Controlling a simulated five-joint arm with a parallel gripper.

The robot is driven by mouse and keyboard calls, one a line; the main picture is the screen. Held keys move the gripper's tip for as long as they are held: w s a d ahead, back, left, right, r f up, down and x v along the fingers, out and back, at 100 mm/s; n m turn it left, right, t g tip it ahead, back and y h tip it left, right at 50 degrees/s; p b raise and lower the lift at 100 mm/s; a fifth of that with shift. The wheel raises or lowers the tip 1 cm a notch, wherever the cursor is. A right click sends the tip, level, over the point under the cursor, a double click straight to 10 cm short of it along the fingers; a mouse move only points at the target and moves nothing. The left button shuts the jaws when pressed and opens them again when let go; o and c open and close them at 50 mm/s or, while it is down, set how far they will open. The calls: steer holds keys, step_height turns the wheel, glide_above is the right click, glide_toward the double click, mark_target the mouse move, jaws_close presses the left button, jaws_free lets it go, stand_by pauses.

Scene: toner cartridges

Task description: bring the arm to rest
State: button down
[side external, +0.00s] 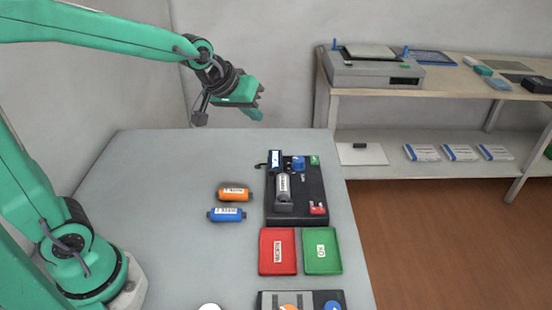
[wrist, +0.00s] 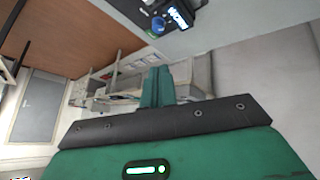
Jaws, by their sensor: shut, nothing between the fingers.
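My gripper (side external: 257,113) is raised above the far end of the grey table (side external: 150,175) in the side external view, clear of everything on it. In the wrist view its green fingers (wrist: 157,86) are together with nothing between them. The arm reaches out from the left, with its upper link high over the table.
An orange cartridge (side external: 235,194) and a blue cartridge (side external: 227,214) lie left of a black station (side external: 298,217) holding a grey cartridge (side external: 283,188). A red tray (side external: 264,262) and green tray (side external: 336,262) are in front. A shelf bench (side external: 440,90) with a printer stands behind right.

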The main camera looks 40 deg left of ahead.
steer(key=s+a+m+g, duration=0.1)
steer(key=s+m, duration=0.2)
steer(key=s, duration=1.6)
steer(key=shift+s+a+r+m+g, duration=0.2)
steer(key=shift+r+m+g, duration=0.05)
steer(key=shift+m+g, duration=0.15)
